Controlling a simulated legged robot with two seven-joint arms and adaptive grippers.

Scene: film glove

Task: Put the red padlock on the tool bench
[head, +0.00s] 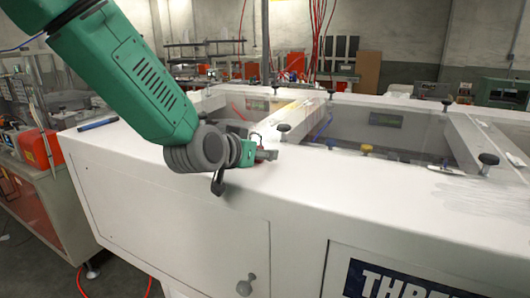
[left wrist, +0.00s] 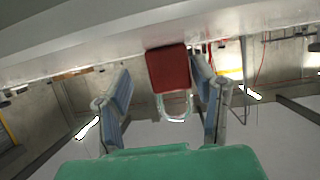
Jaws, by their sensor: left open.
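The red padlock (left wrist: 167,68) shows in the left wrist view, with its pale shackle (left wrist: 175,106) pointing towards my gripper's green palm. My left gripper (left wrist: 160,76) is open, with one finger on each side of the padlock. The right-hand finger is close to the padlock; a wider gap shows at the left-hand finger. I cannot tell whether either touches. In the head view my left gripper (head: 266,155) is low over the white machine top (head: 330,190), and it mostly hides the padlock. My right gripper is not in view.
A blue marker-like item (head: 98,124) lies at the left edge. The front right of the top is clear.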

